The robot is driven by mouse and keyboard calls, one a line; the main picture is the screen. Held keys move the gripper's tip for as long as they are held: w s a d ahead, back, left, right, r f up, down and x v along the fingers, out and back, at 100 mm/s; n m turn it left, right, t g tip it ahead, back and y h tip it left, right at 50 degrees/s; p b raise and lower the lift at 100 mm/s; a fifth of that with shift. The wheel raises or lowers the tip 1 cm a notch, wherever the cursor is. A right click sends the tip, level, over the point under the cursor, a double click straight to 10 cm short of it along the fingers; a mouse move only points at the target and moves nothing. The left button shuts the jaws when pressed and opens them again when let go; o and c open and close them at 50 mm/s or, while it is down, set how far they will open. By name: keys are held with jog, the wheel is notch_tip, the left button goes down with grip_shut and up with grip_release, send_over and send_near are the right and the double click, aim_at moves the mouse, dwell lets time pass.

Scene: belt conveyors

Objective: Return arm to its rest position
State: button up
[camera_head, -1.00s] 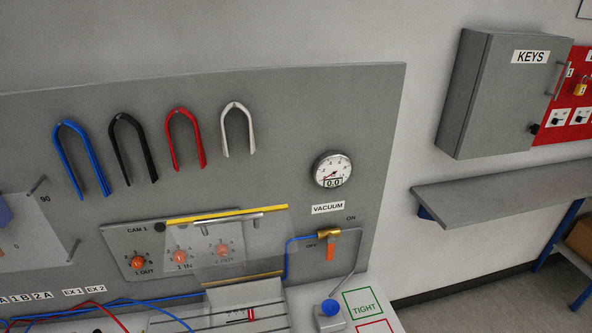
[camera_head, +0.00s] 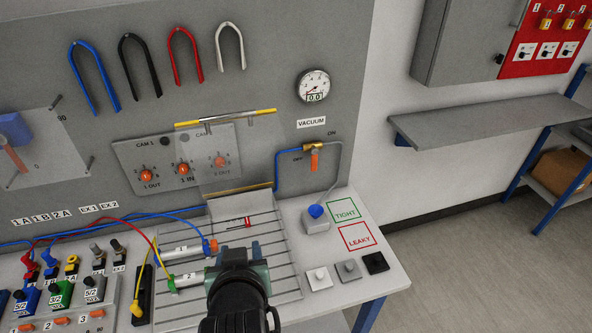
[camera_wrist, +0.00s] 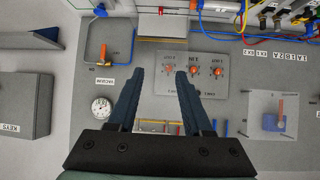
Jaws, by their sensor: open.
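My gripper shows in the wrist view (camera_wrist: 160,98) with its two dark fingers spread apart and nothing between them. In the head view, the end of my arm is at the bottom middle, over the slotted plate (camera_head: 275,262); the fingers are mostly hidden there. In the wrist view the fingers point toward the panel with orange knobs (camera_wrist: 193,72), apart from it as far as I can tell.
Two cylinders (camera_head: 183,253) with tubing lie on the slotted plate near my arm. A blue-topped device (camera_head: 316,222) and small blocks (camera_head: 348,270) stand right of it. A vacuum gauge (camera_head: 313,86) hangs above. A grey shelf (camera_head: 480,118) juts out at right; open floor lies below it.

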jog(key=w+d+r+m+t+b, duration=0.15)
jog(key=r+t, duration=0.35)
jog(key=r, duration=0.8)
jog(key=w+d+r+t, duration=0.1)
jog(key=d+r+t, duration=0.25)
jog(key=r, duration=0.95)
jog(key=s+d+r+t+h, duration=0.1)
jog(key=s+r+t, duration=0.3)
jog(key=r, duration=0.5)
jog(key=s+d+r+t+h+b, duration=0.1)
jog(key=s+d+r+t, duration=0.2)
jog(key=s+r, duration=0.4)
notch_tip(320, 180, up, 3)
jog(key=shift+s+d+f+m+t, duration=0.15)
jog(key=shift+m+t, duration=0.2)
jog(key=shift+t, duration=0.2)
jog(key=shift+f, duration=0.15)
